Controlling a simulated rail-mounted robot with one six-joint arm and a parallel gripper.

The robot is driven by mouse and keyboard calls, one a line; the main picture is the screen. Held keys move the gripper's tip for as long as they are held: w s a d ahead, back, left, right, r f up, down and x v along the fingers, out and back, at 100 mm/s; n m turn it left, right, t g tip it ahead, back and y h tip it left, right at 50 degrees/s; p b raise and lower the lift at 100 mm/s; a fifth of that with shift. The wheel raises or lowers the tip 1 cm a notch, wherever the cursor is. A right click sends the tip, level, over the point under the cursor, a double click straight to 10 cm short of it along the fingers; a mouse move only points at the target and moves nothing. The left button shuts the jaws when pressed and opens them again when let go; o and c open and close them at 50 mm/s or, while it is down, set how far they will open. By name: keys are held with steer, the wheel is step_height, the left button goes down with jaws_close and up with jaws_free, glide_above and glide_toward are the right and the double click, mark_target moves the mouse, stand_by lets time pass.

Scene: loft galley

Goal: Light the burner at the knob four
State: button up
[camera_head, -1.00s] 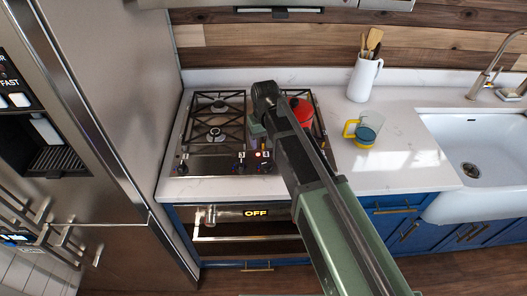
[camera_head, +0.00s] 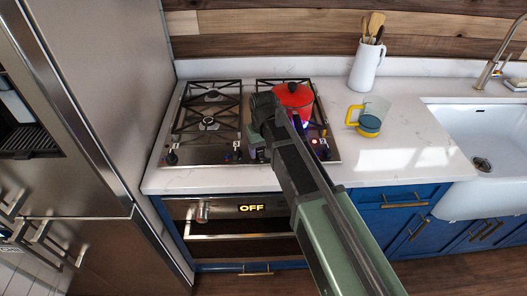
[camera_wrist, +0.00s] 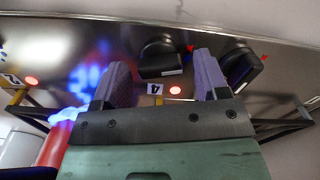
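In the wrist view a dark knob (camera_wrist: 160,55) stands on the steel cooktop front, close to a label "4" (camera_wrist: 155,88) and a glowing red light (camera_wrist: 175,90). My gripper (camera_wrist: 163,75) has its two grey fingers apart, one on each side of this knob in the picture. I cannot tell whether they touch it. In the head view my gripper (camera_head: 257,150) hangs over the front of the cooktop (camera_head: 205,152), and my arm hides some of the knobs. A blue flame (camera_wrist: 82,92) burns near the red pot (camera_wrist: 55,145).
A second dark knob (camera_wrist: 240,65) sits close to the right finger. A yellow-handled cup (camera_head: 370,118) and a white utensil jug (camera_head: 367,68) stand on the counter to the right. The oven display (camera_head: 251,208) reads OFF.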

steer(key=c, duration=0.8)
steer(key=shift+m, duration=0.3)
steer(key=m, duration=0.8)
steer(key=shift+m, duration=0.4)
steer(key=o, duration=0.9)
